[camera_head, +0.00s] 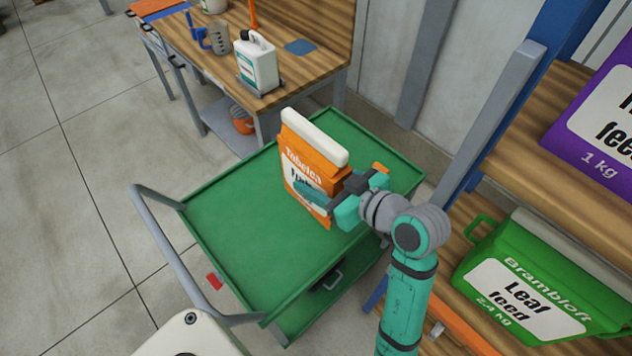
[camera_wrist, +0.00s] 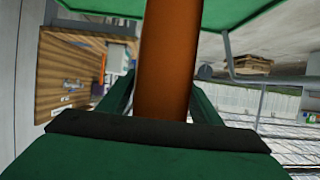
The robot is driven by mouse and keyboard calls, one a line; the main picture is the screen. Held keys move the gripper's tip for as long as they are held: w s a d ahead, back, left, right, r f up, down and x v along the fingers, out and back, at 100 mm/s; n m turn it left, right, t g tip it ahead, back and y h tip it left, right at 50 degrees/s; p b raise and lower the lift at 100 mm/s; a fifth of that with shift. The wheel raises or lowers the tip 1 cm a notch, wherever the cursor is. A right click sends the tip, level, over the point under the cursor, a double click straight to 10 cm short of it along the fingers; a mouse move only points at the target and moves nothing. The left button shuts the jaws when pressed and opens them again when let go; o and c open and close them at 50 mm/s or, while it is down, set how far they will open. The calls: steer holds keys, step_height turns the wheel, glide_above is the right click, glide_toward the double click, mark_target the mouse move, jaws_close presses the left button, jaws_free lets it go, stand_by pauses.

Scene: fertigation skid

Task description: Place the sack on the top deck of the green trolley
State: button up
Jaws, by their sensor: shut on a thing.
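An orange sack (camera_head: 299,181) with a white top band and a white label stands upright at the green trolley's top deck (camera_head: 232,223). I cannot tell whether its base touches the deck. My gripper (camera_head: 322,190) is shut on the sack from the right side, with its fingers across the sack's lower half. In the wrist view the orange sack (camera_wrist: 167,60) fills the middle between my fingers, and a green piece of the trolley (camera_wrist: 240,12) shows along the top. The sack's far side is hidden.
A wooden workbench (camera_head: 212,66) with a white jug (camera_head: 256,62) and a measuring cup (camera_head: 217,38) stands behind the trolley. Shelves at right hold a green Leaf feed sack (camera_head: 540,285) and a purple sack (camera_head: 600,120). The deck's left part is clear. A grey handle (camera_head: 165,255) rises at the trolley's left.

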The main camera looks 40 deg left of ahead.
steer(key=w+a+f, duration=0.1)
steer(key=a, duration=0.1)
steer(key=w+a+f, duration=0.1)
steer(key=a, duration=0.1)
steer(key=w+a+f, duration=0.1)
steer(key=w+a, duration=0.1)
steer(key=shift+a+f, duration=0.2)
steer(key=shift+a, duration=0.05)
steer(key=w+a+f, duration=0.2)
steer(key=a+f, duration=0.2)
steer(key=f, duration=0.4)
steer(key=shift+w+f, duration=0.3)
steer(key=shift+f, duration=0.3)
steer(key=o, duration=2)
steer(key=shift+c, duration=0.2)
